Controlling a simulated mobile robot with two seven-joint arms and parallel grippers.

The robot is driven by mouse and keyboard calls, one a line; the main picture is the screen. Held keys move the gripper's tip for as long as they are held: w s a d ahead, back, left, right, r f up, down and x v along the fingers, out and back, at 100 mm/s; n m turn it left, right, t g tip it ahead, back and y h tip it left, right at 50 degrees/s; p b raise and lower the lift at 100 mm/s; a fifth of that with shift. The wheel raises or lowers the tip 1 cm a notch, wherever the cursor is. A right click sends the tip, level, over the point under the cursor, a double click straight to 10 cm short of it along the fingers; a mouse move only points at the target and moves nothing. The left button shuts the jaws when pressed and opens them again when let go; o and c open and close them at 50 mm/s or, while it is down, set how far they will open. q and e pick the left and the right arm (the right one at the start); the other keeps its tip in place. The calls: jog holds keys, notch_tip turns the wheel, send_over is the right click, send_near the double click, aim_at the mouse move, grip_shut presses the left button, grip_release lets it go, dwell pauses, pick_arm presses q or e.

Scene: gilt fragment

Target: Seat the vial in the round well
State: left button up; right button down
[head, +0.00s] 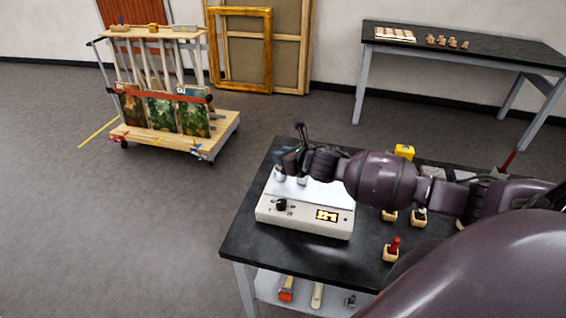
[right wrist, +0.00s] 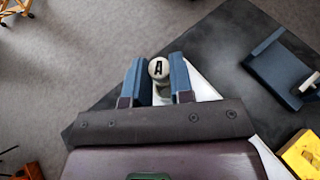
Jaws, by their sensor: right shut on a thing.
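The vial (right wrist: 158,68) shows in the right wrist view as a round pale cap marked with a black A. My right gripper (right wrist: 157,82) is shut on it, with one blue finger on each side. In the head view my right gripper (head: 284,160) is over the back left part of a white instrument (head: 303,219) on the black table. The vial's lower part is mostly hidden, and I cannot tell whether it touches the instrument. I cannot make out the round well. My left gripper is not in view.
The instrument has a black knob (head: 281,204) and a lit display (head: 327,216). A small block with a red top (head: 392,249) and a yellow object (head: 404,152) stand on the black table (head: 267,256). A wooden cart (head: 175,135) stands apart on the floor.

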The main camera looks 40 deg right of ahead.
jog(key=shift+f, duration=1.3)
jog(key=c, duration=1)
grip_release()
jog(key=shift+f, duration=0.1)
jog(key=shift+r, duration=0.2)
jog(key=v, duration=1.2)
jog(key=shift+b, duration=0.4)
